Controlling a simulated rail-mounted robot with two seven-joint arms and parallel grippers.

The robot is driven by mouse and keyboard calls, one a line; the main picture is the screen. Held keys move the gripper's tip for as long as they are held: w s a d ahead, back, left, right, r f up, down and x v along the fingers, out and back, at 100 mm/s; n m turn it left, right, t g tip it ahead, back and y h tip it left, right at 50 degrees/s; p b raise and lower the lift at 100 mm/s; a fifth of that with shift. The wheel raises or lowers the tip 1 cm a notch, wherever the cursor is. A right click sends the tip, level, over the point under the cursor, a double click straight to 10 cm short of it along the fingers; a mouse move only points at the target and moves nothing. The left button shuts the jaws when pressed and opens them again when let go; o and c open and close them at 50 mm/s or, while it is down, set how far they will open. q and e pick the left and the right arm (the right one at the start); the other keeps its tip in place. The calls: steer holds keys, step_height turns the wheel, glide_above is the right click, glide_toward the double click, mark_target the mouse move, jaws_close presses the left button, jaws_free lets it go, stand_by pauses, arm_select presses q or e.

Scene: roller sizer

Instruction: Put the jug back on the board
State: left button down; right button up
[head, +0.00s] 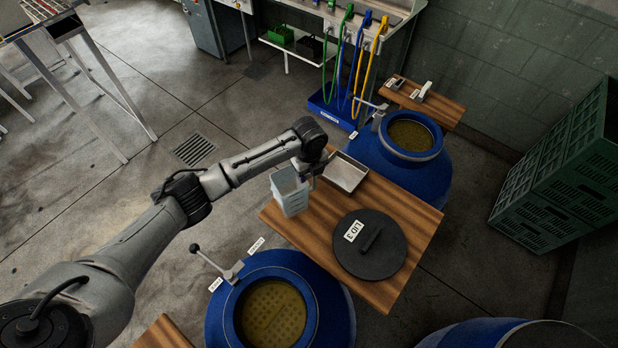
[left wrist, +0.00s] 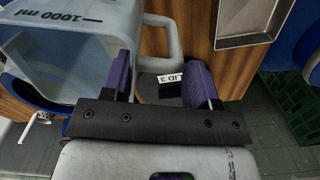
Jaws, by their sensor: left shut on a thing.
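The jug (head: 289,192) is a pale, clear measuring jug, upright at the left end of the wooden board (head: 318,232). I cannot tell whether its base touches the board or hangs just above it. My left gripper (head: 308,168) is shut on the jug's handle, on the jug's right side. In the left wrist view the jug (left wrist: 75,50) fills the upper left with its 1000 ml mark, and its handle (left wrist: 172,35) runs down between the purple finger pads of my gripper (left wrist: 162,85). My right gripper is not in view.
A metal tray (head: 345,172) and the dark round lid marked LID 3 (head: 371,262) lie on the board. Blue drums stand in front (head: 335,305) and behind (head: 432,172). A lever (head: 212,260) sticks up from the front drum. Green crates (head: 560,170) stand at right.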

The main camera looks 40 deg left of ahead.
arm_select(q)
steer(key=shift+f, duration=2.15)
steer(key=shift+c, duration=1.9)
jaws_free()
step_height(320, 180, up, 12)
steer(key=shift+a+r, duration=0.1)
